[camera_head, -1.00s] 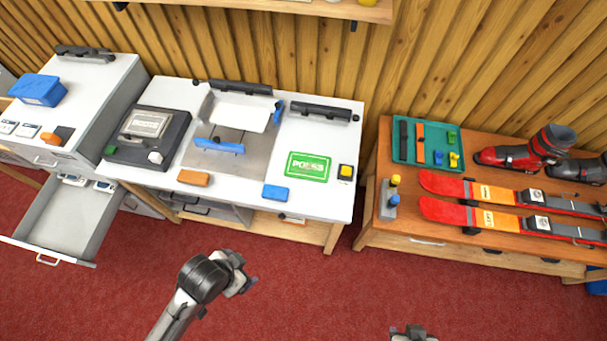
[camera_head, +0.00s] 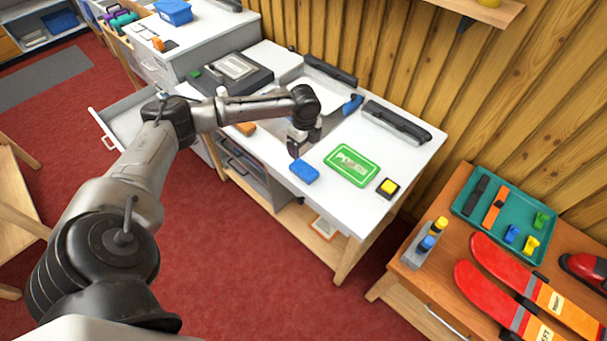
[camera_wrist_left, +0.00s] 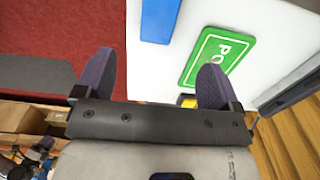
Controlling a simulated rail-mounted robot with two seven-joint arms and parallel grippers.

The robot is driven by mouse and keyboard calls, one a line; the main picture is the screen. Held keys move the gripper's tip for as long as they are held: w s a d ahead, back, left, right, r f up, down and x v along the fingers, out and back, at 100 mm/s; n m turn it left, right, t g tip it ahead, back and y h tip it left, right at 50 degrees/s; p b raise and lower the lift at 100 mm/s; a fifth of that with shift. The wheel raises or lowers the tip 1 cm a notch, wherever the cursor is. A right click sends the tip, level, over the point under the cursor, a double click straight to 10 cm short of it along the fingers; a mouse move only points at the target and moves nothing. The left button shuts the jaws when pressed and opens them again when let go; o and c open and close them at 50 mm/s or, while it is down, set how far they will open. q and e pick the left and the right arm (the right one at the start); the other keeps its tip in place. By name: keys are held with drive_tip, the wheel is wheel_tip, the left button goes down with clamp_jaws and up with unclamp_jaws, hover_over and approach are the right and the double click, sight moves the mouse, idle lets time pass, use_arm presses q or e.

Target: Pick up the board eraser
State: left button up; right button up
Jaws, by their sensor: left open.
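A small blue block (camera_head: 304,171) lies flat near the front edge of the white bench (camera_head: 387,215). I cannot tell for certain which block is the board eraser. My left gripper (camera_head: 295,148) is open and empty, above the bench just behind and left of the blue block. In the left wrist view, the blue block (camera_wrist_left: 160,20) lies beyond the spread fingers (camera_wrist_left: 154,78), roughly in line with the gap between them. My right gripper is not in view.
A green card (camera_head: 351,165) and a yellow-topped button box (camera_head: 388,187) lie right of the blue block. A wooden table with skis (camera_head: 485,268) and a teal tray (camera_head: 535,250) is at right. An open drawer (camera_head: 125,130) is at left.

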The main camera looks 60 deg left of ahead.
sight(304, 169)
use_arm(q)
wheel_tip(304, 169, down, 8)
drive_tip(key=shift+r, duration=0.15)
drive_tip(key=shift+s+f, duration=0.1)
drive_tip(key=shift+f, duration=2.6)
drive_tip(key=c, duration=1)
drive_tip(key=shift+r, duration=0.1)
